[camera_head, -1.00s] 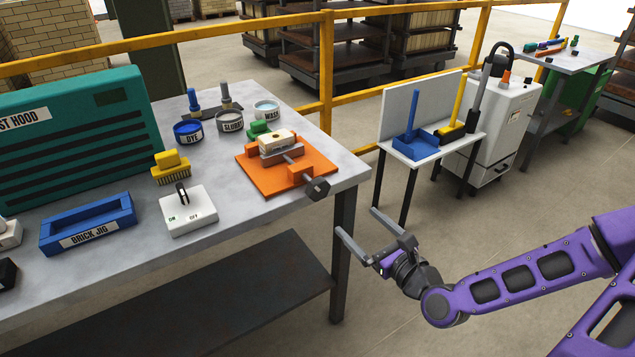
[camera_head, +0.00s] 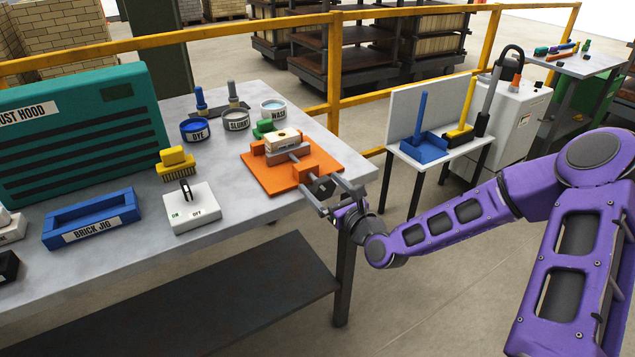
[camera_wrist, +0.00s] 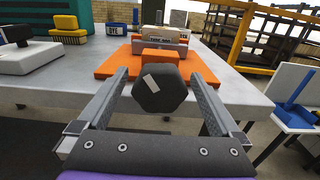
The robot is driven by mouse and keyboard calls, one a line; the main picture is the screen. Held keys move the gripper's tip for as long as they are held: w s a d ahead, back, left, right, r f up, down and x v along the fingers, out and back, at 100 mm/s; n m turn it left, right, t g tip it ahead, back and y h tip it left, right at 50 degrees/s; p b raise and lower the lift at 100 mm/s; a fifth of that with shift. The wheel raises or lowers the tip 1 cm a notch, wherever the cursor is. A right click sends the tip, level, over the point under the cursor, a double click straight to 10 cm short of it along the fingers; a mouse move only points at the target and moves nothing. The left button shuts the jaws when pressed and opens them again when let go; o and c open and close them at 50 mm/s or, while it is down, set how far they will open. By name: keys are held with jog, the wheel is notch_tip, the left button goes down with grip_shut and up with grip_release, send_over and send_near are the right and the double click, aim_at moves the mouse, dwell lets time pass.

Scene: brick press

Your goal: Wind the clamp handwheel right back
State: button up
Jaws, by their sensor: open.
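The clamp handwheel (camera_wrist: 160,89) is a dark, many-sided knob with a pale mark on its face. It sits at the front end of the clamp's screw, at the table's edge. In the head view the handwheel (camera_head: 323,187) is partly covered by my gripper (camera_head: 327,199). In the wrist view my gripper (camera_wrist: 163,98) is open, with one finger on each side of the handwheel and gaps showing. The orange clamp base (camera_head: 262,180) lies on the table.
On the grey table (camera_head: 240,222) stand a switch box (camera_head: 190,210), a yellow brush (camera_head: 175,160), a blue brick jig (camera_head: 92,219) and several small pots. A small side table (camera_head: 425,162) with blue and yellow tools stands to the right. A yellow rail (camera_head: 335,70) runs behind.

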jog(key=shift+x, duration=1.35)
jog(key=c, duration=1.3)
